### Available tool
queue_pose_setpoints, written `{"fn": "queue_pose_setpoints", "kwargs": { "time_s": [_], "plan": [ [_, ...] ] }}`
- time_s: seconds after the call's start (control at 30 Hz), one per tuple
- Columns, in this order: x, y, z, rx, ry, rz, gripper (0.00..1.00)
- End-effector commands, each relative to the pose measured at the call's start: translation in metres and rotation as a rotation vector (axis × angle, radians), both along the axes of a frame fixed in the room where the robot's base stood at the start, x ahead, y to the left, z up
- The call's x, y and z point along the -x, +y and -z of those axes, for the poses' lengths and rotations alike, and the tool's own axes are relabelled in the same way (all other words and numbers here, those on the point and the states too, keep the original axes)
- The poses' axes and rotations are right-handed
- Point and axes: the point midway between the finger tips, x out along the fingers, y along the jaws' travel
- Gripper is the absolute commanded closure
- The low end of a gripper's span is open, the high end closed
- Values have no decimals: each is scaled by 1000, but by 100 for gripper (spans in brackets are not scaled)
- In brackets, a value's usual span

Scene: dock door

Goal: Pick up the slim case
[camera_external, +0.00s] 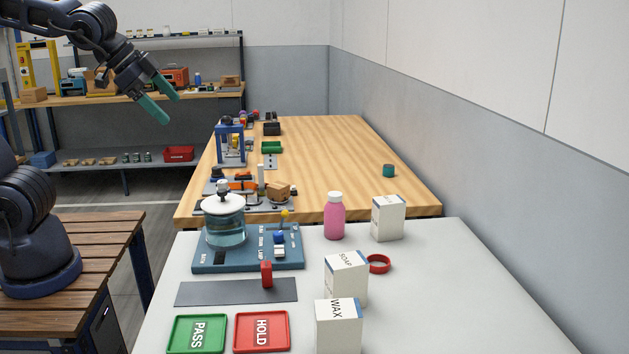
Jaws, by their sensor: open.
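My gripper (170,109) has two teal fingers, spread apart and empty. It is raised at the upper left, pointing down to the right, well away from the things on the tables. I cannot tell for sure which thing is the slim case. A small narrow red piece (267,274) stands upright at a dark grey strip (215,293) on the white table. White cartons stand on the right: one marked SOAP (345,279), one marked WAX (338,330), and one farther back (388,218) whose label is unreadable.
A blue-grey base (215,260) bears a lidded glass jar (225,226) and small controls. Green PASS (183,348) and red HOLD (245,347) trays lie in front. A pink bottle (334,217) and red ring (379,263) stand among the cartons. The far wooden table's (335,160) middle is clear.

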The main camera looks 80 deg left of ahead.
Motion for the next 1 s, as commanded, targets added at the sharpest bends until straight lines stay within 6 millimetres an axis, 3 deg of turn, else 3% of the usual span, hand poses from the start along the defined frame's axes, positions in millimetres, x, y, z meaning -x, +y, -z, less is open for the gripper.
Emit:
{"fn": "queue_pose_setpoints", "kwargs": {
  "time_s": [0.1, 0.27, 0.53, 0.8, 1.0],
  "plan": [
    [-46, 4, -4, -53, -63, 35, 6],
    [-105, 3, -9, -110, -153, 109, 6],
    [-198, -13, -4, -151, -289, 274, 6],
    [-277, -42, 20, -116, -403, 477, 6],
    [-322, -68, 47, -41, -474, 638, 6]
  ]
}}
